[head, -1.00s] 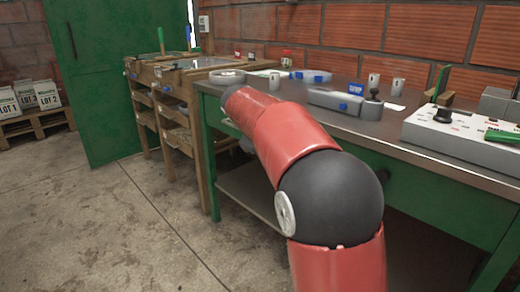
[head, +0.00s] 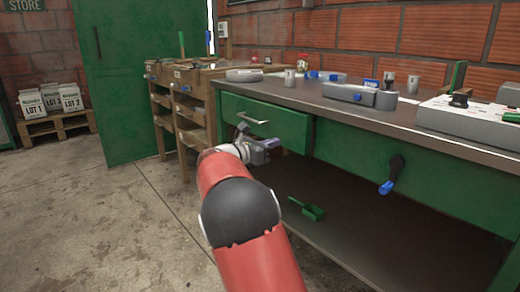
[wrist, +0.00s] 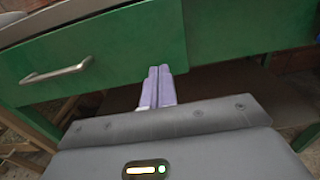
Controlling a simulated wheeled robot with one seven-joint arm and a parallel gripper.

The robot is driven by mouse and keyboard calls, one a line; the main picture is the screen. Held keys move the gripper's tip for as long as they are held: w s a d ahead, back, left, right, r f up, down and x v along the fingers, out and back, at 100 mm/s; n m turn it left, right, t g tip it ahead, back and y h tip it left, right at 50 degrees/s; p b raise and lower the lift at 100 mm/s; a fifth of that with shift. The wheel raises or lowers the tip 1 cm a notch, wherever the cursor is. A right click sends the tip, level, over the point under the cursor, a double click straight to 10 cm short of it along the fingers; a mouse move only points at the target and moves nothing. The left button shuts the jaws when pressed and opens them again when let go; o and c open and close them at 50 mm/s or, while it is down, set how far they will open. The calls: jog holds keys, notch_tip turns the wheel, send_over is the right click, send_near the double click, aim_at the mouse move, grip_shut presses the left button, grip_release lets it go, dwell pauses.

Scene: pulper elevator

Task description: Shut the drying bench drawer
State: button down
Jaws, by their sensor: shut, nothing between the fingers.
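The green drawer (head: 285,130) is at the left end of the green bench's front, with a pale bar handle (head: 252,119). In the wrist view the drawer front (wrist: 115,50) fills the upper left, and its handle (wrist: 57,72) is left of my fingers. The drawer front seems to stand slightly proud of the bench front; how far is hard to tell. My gripper (head: 270,143) is shut and empty, near the drawer's lower right part. In the wrist view its pale purple fingertips (wrist: 159,72) overlap the drawer's lower edge; contact cannot be told.
The bench top (head: 350,108) carries grey devices and small cups. A blue-tipped black lever (head: 391,178) hangs on the bench front to the right. A green scoop (head: 308,209) lies on the lower shelf. Wooden racks (head: 180,105) stand left; the floor in front is open.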

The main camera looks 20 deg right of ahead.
aim_at(294, 135)
jog(key=x, duration=0.7)
jog(key=shift+f, duration=0.1)
jog(key=p+x, duration=0.2)
jog(key=x, duration=0.2)
jog(key=shift+d+r+p, duration=0.2)
jog(key=shift+d+p, duration=0.05)
jog(key=shift+p, duration=0.05)
jog(key=shift+a, duration=0.15)
